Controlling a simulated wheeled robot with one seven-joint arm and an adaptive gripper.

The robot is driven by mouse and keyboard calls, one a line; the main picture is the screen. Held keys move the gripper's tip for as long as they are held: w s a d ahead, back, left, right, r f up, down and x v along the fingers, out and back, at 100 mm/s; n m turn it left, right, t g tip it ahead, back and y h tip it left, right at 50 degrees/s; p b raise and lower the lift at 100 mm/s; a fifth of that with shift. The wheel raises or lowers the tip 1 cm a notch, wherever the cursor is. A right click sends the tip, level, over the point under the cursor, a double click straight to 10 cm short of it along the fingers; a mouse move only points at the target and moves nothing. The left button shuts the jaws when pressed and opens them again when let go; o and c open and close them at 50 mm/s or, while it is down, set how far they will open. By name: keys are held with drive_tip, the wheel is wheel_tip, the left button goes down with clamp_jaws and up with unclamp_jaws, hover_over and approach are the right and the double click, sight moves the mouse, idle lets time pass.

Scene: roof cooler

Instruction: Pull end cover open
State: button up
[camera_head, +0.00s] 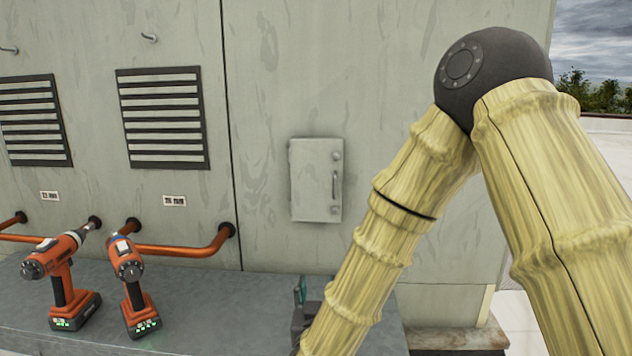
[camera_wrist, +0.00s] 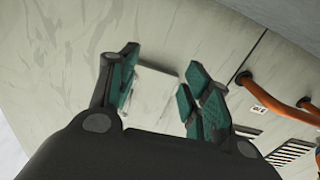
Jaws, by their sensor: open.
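The end cover (camera_head: 312,180) is a small grey-green metal door on the wall, shut flat against it. It has a vertical handle (camera_head: 335,187) near its right edge and round fittings above and below the handle. In the wrist view a pale panel that looks like the cover (camera_wrist: 155,90) shows between my fingers. My gripper (camera_wrist: 160,70) is open, its green-padded fingers apart with nothing between them. In the head view my gripper (camera_head: 303,296) is low, below the cover and apart from it, mostly hidden by my forearm.
Two orange drills (camera_head: 62,280) (camera_head: 133,285) stand on the grey ledge (camera_head: 225,300) at the left. Orange pipes (camera_head: 185,249) run along the wall above it, under two black vents (camera_head: 162,118) (camera_head: 35,120). The wall around the cover is clear.

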sight(335, 187)
drive_tip(key=shift+r, duration=0.1)
drive_tip(key=c, duration=0.3)
drive_tip(key=w+d+r+y+p, duration=0.1)
drive_tip(key=d+r+p, duration=0.1)
drive_tip(key=r+p, duration=0.2)
drive_tip(key=d+r+n+y+p, duration=0.1)
drive_tip(key=r+p, duration=0.3)
drive_tip(key=r, duration=0.4)
drive_tip(key=w+d+r+y+p, duration=0.1)
drive_tip(key=d+r+p, duration=0.2)
drive_tip(key=r, duration=0.3)
drive_tip(key=shift+w+r+p, duration=0.2)
drive_tip(key=shift+w+p, duration=0.15)
drive_tip(key=shift+p, duration=0.25)
drive_tip(key=shift+c, duration=0.8)
drive_tip(key=shift+n, duration=0.3)
drive_tip(key=w+p, duration=0.1)
drive_tip(key=w, duration=0.2)
drive_tip(key=w+a+p, duration=0.1)
drive_tip(key=w, duration=0.3)
drive_tip(key=w+p, duration=0.2)
drive_tip(key=w, duration=0.1)
drive_tip(key=shift+w+a, duration=0.25)
drive_tip(key=shift+w, duration=0.15)
clamp_jaws()
